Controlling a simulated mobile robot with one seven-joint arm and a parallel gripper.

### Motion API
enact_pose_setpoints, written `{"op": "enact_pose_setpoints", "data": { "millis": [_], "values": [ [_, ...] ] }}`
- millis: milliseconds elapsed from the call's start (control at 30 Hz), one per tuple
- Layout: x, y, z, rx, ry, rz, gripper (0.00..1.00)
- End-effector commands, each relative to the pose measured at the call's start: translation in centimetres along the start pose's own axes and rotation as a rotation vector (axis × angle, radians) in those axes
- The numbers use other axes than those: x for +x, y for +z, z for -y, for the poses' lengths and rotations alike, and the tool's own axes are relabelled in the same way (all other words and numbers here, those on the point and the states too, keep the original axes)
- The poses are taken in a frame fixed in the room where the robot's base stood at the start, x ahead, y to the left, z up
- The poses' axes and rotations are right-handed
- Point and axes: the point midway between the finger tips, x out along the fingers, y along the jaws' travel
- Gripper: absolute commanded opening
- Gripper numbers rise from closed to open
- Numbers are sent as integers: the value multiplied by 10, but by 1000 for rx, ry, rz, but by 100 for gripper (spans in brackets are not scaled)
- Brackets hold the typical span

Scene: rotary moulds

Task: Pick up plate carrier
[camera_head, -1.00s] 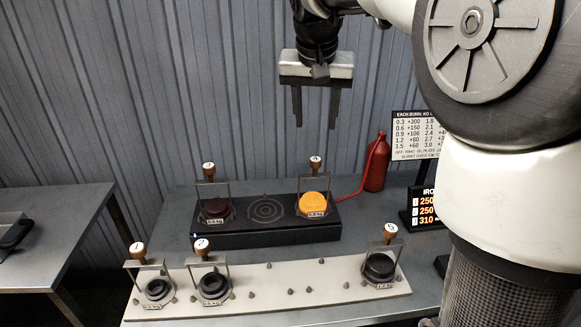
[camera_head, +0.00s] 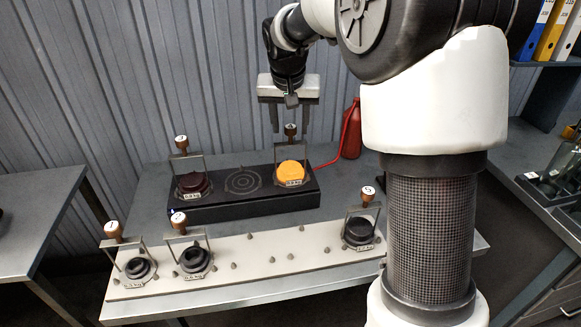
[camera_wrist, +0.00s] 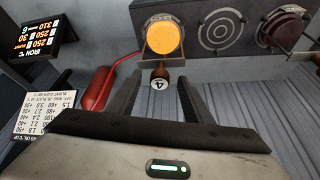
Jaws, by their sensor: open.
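Several plate carriers, each a metal frame with a numbered brown knob, are in the head view. Carrier 4 (camera_head: 291,130) holds an orange-yellow disc (camera_head: 291,168) on the right of the black hot plate (camera_head: 245,208). Carrier 3 (camera_head: 182,146) holds a dark red disc on its left. Carriers 1 (camera_head: 114,231), 2 (camera_head: 178,221) and 5 (camera_head: 367,196) hold dark rings on a white board (camera_head: 260,280). My gripper (camera_head: 290,126) is open and empty, pointing down by carrier 4's knob. In the wrist view that knob (camera_wrist: 159,76) shows between the fingertips; I cannot tell the exact gap.
A red bottle (camera_head: 352,132) with a red hose stands right of the hot plate. The hot plate's middle ring (camera_head: 243,181) is bare. Sign boards (camera_wrist: 47,115) show in the wrist view. Small pegs dot the white board. A corrugated wall is behind.

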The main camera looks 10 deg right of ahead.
Motion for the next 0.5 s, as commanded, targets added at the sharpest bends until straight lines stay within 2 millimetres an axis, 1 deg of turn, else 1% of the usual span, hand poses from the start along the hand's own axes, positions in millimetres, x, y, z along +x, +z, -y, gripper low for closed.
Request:
{"op": "enact_pose_setpoints", "data": {
  "millis": [33,133,200,367,400,467,500],
  "values": [
    [10,1,0,0,1,2,46],
    [23,0,0,0,1,1,46],
    [26,0,0,0,0,-1,46],
    [26,0,0,0,0,-1,46],
    [26,0,0,0,0,-1,43],
    [26,0,0,0,0,-1,33],
    [26,0,0,0,0,-1,26]
  ]
}}
